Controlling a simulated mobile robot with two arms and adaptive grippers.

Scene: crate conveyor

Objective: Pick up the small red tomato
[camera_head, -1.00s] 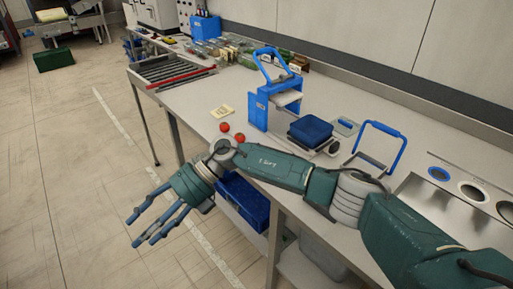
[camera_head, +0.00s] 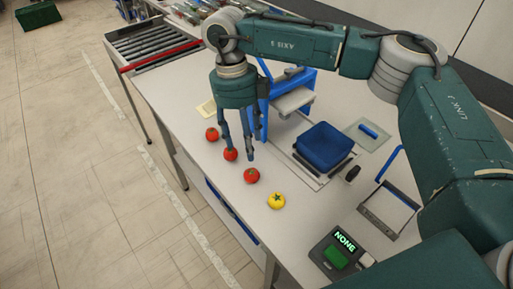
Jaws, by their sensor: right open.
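Three red tomatoes lie in a row along the table's left edge: a far one (camera_head: 212,135), a middle one (camera_head: 231,155) and a near one (camera_head: 251,176). They look close in size, so I cannot tell which is the small one. My right gripper (camera_head: 241,152) points down with its fingers spread and holds nothing. Its fingertips are at the middle tomato and partly overlap it in the picture. I cannot tell whether they touch it. My left gripper is not in view.
A yellow tomato (camera_head: 276,201) lies nearer than the red ones. A roller conveyor (camera_head: 152,46) is at the far left.

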